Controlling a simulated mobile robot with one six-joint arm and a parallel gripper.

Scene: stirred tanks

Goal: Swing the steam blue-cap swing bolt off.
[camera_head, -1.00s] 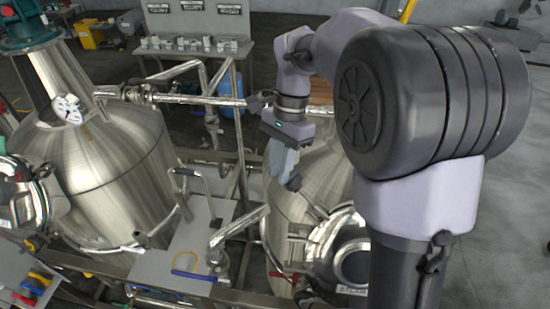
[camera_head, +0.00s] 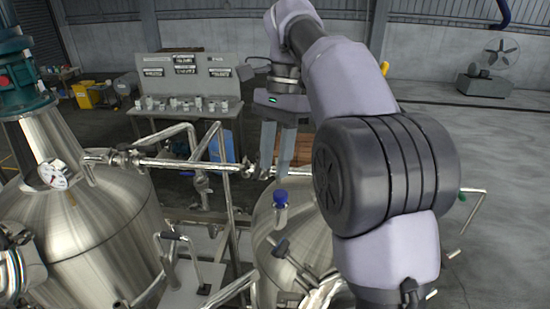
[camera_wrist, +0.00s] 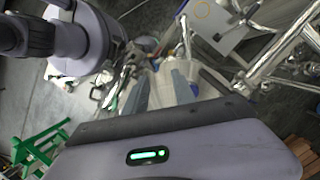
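The blue cap (camera_head: 281,196) sits on top of a small upright metal bolt on the shoulder of the right steel tank (camera_head: 264,222). My gripper (camera_head: 276,178) points down just above the blue cap, with its two pale fingers apart and nothing seen between them. The wrist view also shows my open gripper (camera_wrist: 160,80), with the tank and fittings beyond the fingers. A small blue patch shows beside the right finger there; I cannot tell whether it is the cap. Dark handles lie in front of the bolt, and my arm hides the tank's right side.
The left steel tank (camera_head: 90,235) carries a dial gauge (camera_head: 53,174). Steel pipes (camera_head: 180,163) run between the tanks. A bench (camera_head: 185,108) with small parts stands behind. A green frame (camera_wrist: 38,148) shows in the wrist view.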

